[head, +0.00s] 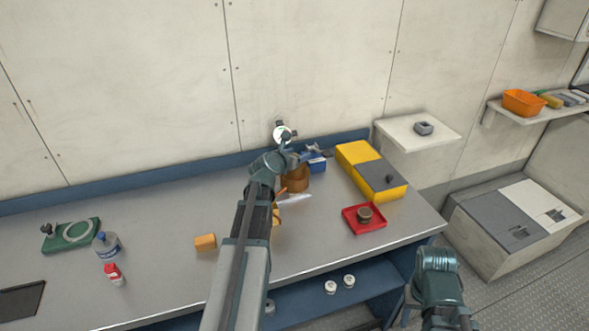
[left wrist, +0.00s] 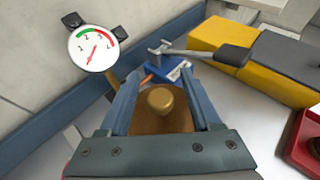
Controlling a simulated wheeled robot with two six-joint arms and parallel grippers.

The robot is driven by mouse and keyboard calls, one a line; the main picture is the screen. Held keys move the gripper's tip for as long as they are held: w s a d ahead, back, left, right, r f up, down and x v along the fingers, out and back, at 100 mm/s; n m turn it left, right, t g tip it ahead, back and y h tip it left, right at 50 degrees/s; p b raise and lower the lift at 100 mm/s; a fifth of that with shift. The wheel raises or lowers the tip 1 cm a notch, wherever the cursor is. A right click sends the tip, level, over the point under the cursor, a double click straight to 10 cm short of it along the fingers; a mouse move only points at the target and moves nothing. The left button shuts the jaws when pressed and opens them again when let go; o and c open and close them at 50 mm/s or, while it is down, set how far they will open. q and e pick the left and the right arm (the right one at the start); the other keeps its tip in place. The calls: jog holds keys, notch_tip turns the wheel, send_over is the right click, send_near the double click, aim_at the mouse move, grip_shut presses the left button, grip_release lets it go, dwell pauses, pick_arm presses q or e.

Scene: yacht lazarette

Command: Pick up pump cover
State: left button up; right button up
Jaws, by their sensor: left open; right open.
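A brown-gold round piece with a raised knob (left wrist: 160,100), which looks like the pump cover, lies between my left gripper's fingers in the left wrist view. In the head view, a brown round body (head: 296,180) stands at the back of the bench, partly behind my gripper. My left gripper (left wrist: 163,78) is open, its fingers either side of the knob and apart from it. In the head view the left gripper (head: 303,155) is above the brown body. I cannot tell whether the fingers touch the brown piece. My right arm shows at lower right, without visible fingers.
A pressure gauge (left wrist: 93,48) stands close by on the left. A red tray (head: 349,220) holds a dark round part.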

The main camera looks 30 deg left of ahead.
pick_arm(q)
jog(key=shift+w+f, duration=0.15)
jog(key=shift+w, duration=0.2)
jog(key=shift+s, duration=0.1)
pick_arm(e)
jog(key=shift+f, duration=0.1)
pick_arm(q)
grip_shut()
jog(key=shift+r, duration=0.25)
